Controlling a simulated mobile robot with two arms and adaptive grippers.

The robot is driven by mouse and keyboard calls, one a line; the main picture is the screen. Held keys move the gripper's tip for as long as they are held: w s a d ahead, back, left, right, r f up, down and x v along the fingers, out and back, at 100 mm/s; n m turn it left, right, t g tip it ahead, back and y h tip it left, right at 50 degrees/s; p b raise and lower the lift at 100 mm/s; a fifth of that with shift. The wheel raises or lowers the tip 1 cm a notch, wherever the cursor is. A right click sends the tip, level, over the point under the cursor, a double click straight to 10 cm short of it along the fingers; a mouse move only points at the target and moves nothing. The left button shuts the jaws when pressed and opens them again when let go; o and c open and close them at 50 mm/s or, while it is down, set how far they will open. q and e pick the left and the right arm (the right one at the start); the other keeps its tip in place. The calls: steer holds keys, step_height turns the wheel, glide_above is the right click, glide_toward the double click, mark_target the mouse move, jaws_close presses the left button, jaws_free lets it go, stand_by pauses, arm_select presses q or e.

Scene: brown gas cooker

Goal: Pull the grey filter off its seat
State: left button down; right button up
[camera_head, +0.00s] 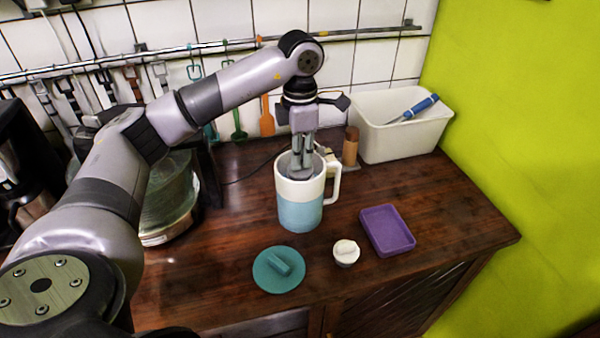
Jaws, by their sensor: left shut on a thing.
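A white and light-blue jug (301,208) with a white handle stands upright and open on the wooden counter. My left gripper (300,168) points straight down, with its fingertips inside the mouth of the jug. It is shut on the grey filter (286,169), which shows only in part inside the rim; the fingers and the jug wall hide the rest. I cannot tell whether the filter touches its seat. My right gripper is out of view.
A teal lid (279,270), a small white cap (346,253) and a purple tray (387,231) lie in front of the jug. A white bin (401,137) holds a blue-handled tool (419,106). A brown grinder (350,146) stands behind the jug, near the bin.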

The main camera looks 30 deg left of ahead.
arm_select(q)
steer(key=shift+r+p, duration=0.7)
steer(key=shift+r, duration=0.55)
steer(key=shift+r+p, duration=1.05)
steer(key=shift+r, duration=0.45)
